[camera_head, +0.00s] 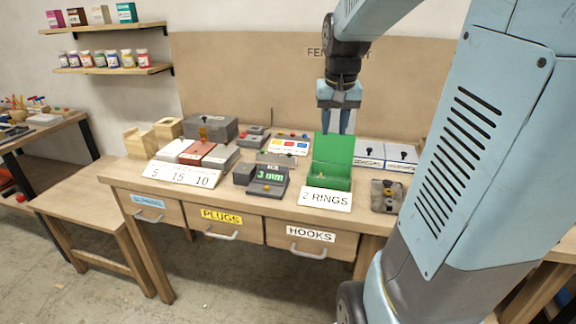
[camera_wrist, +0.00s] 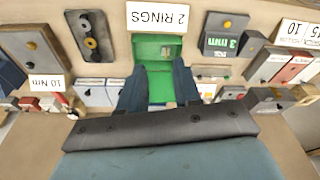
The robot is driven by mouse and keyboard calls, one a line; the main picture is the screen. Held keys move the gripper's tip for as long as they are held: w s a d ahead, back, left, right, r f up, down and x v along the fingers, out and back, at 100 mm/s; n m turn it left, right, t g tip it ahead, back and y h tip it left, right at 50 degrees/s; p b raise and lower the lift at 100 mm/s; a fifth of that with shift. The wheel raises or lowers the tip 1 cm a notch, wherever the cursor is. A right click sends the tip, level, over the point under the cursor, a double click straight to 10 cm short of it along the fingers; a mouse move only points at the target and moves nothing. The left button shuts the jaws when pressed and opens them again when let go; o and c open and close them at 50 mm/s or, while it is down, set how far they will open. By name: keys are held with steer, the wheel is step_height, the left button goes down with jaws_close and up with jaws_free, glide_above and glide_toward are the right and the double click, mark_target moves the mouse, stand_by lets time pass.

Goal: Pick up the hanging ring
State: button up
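A small yellow ring-like piece (camera_wrist: 91,43) shows on a dark grey plate (camera_wrist: 100,54) at the upper left of the wrist view. A greyer round piece (camera_wrist: 85,24) is beside it; I cannot tell whether either hangs on a peg. In the head view the same plate (camera_head: 377,205) lies right of an open green box (camera_head: 333,149). The box stands behind the "2 RINGS" sign (camera_head: 326,199); small pieces inside it are unclear. My gripper (camera_head: 334,131) is open, fingers pointing down, above the back of the box. In the wrist view its fingers (camera_wrist: 158,66) are apart and appear empty.
The workbench is crowded. A "3 mm" display (camera_head: 268,181), a "5 15 10" block (camera_head: 184,173) and a grey case (camera_head: 211,130) stand left of the box. White boxes (camera_head: 401,157) stand behind the plate. An upright brown panel (camera_head: 240,80) closes the back.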

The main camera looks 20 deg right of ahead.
steer(key=w+d+f+m+g, duration=0.2)
steer(key=w+d+f+m, duration=0.1)
steer(key=w+d+f, duration=0.65)
steer(key=shift+y, duration=0.4)
steer(key=shift+s+d+f, duration=0.25)
steer(key=shift+d+f, duration=0.25)
steer(key=shift+f, duration=1.6)
steer(key=shift+s+d+f, duration=0.25)
steer(key=shift+d+f, duration=0.25)
steer(key=shift+f, duration=1.65)
steer(key=shift+s+d+f, duration=0.25)
steer(key=shift+d+f, duration=0.25)
steer(key=shift+f, duration=1.6)
steer(key=shift+c, duration=0.4)
jaws_close()
